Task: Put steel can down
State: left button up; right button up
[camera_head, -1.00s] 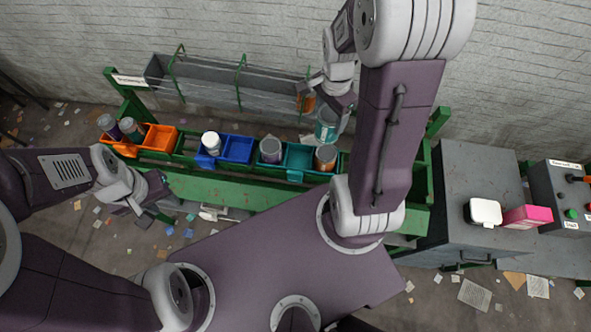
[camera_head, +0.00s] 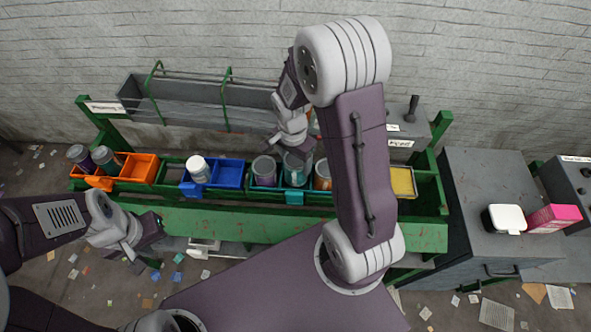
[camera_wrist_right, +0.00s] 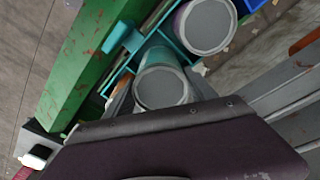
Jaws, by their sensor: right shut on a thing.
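The steel can (camera_head: 297,170), with a teal band and a grey top, is in my right gripper (camera_head: 291,153). It is upright at the teal bin (camera_head: 294,198), between a grey-topped can (camera_head: 264,170) and a copper-brown can (camera_head: 322,175). The right wrist view shows its grey lid and teal side (camera_wrist_right: 162,86) close to the fingers, over the teal bin (camera_wrist_right: 121,76). Whether its base touches the bin floor is hidden. My left gripper (camera_head: 152,243) is open and empty in front of the green rack, at the left.
An orange bin (camera_head: 139,168) holds two cans at the left. A yellow tray (camera_head: 403,182) lies right of my right arm. A grey cabinet (camera_head: 486,170) carries a white box and a pink box.

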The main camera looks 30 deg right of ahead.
jog(key=f, duration=0.3)
jog(key=shift+s+f, duration=0.2)
jog(key=shift+f, duration=0.05)
jog(key=shift+w+f, duration=0.1)
jog(key=shift+w, duration=0.1)
jog(key=shift+s+f+b, duration=0.1)
jog(key=shift+f+b, duration=0.05)
jog(key=shift+b, duration=0.15)
jog(key=o, duration=1.5)
jog(key=shift+o, duration=1.4)
